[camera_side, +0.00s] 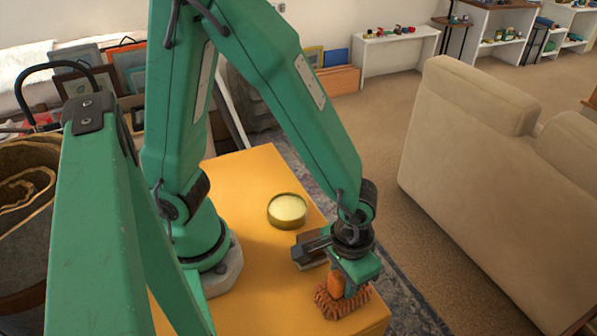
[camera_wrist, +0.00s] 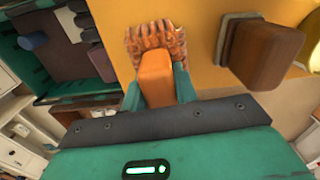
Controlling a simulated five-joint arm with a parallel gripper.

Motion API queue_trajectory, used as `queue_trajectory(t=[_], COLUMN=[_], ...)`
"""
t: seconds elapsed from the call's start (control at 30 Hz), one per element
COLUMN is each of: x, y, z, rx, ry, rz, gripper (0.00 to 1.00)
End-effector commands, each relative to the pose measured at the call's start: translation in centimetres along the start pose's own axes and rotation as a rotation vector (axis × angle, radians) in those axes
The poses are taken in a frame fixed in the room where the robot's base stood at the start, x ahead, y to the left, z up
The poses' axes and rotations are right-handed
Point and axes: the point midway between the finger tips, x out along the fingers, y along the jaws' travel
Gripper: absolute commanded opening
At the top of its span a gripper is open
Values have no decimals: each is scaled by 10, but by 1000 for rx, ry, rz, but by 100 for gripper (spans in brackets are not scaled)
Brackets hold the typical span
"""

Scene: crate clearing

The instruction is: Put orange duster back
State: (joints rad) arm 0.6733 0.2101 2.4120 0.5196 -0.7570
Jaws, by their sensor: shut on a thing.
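The orange duster (camera_side: 341,303), with a shaggy fringe and a plain block handle, is under my gripper (camera_side: 355,272) near the table's front right corner in the side view. My gripper is shut on the handle. In the wrist view the duster (camera_wrist: 157,75) stands between the two green fingers, handle toward the camera and fringe (camera_wrist: 155,40) beyond it. I cannot tell whether the fringe touches the table. The lower parts of the fingers are partly hidden by the wrist.
The yellow table (camera_side: 245,175) also bears a round tin with a pale yellow top (camera_side: 288,209) and a dark brown block (camera_wrist: 262,55) close beside my gripper. A green open crate (camera_wrist: 60,85) with dark things shows at the wrist view's left. A beige sofa stands beyond the table.

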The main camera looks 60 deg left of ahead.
Motion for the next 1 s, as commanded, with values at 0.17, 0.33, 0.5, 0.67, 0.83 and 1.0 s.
queue_trajectory(t=[0.17,0.33,0.5,0.67,0.83,1.0], x=[2,2,2,-2,-12,-28], y=[0,0,0,0,0,0], z=[0,0,0,0,-1,0], rx=[0,0,0,0,0,0], ry=[-1,0,0,2,2,3], rz=[-1,0,0,2,2,3], gripper=[44,51,51,51,51,51])
